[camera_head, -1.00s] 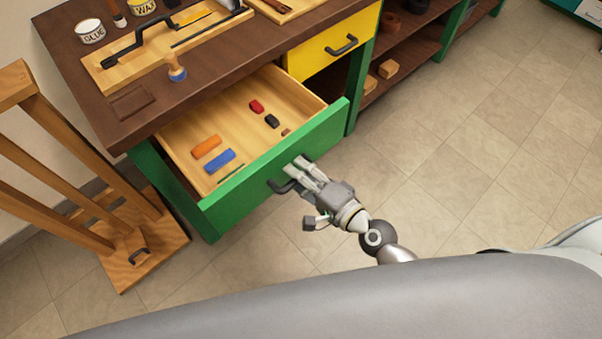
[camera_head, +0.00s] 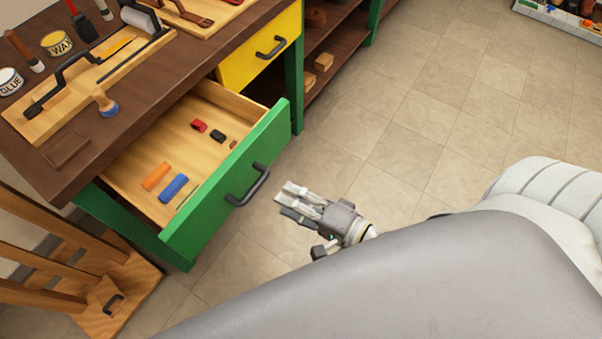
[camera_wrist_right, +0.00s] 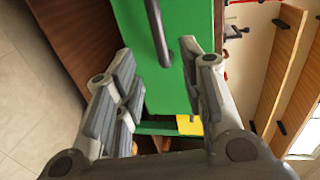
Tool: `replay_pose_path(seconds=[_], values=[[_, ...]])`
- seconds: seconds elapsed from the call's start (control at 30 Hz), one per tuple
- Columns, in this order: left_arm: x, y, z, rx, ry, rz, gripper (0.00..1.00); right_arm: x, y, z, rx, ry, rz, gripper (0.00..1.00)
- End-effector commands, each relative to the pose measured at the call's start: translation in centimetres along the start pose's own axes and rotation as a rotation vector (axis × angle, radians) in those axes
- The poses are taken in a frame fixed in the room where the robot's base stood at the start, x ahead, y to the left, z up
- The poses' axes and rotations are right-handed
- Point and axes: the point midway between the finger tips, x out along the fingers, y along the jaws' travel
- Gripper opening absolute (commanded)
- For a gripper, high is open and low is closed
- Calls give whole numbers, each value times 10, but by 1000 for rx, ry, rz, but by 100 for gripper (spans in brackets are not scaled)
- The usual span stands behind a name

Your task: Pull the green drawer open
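The green drawer (camera_head: 222,196) is pulled out of the bench and stands open, its inside in plain view. Its dark handle (camera_head: 248,186) is on the front; the handle also shows in the right wrist view (camera_wrist_right: 158,35). My right gripper (camera_head: 290,199) is off the handle, a short gap to its right, and holds nothing. In the right wrist view (camera_wrist_right: 160,85) its fingers are spread wide with the green drawer front (camera_wrist_right: 165,90) beyond them. My left gripper is not in view.
The drawer holds an orange block (camera_head: 156,176), a blue block (camera_head: 173,188) and smaller pieces. A shut yellow drawer (camera_head: 258,52) is beside it. A wooden rack (camera_head: 120,300) stands at the lower left. The tiled floor (camera_head: 420,120) to the right is clear.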

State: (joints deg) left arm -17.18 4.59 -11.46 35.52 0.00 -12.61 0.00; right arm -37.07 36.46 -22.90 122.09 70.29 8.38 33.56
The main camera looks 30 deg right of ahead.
Motion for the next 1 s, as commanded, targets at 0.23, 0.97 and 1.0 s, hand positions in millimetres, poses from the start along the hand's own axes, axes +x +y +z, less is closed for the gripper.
replay_pose_path(seconds=[0.23,0.97,1.0], values=[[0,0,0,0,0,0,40,-17,0,0,0,-1,1,37],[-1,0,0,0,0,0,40,-18,8,-4,-26,7,13,37],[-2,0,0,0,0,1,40,-16,16,-7,-52,12,26,37]])
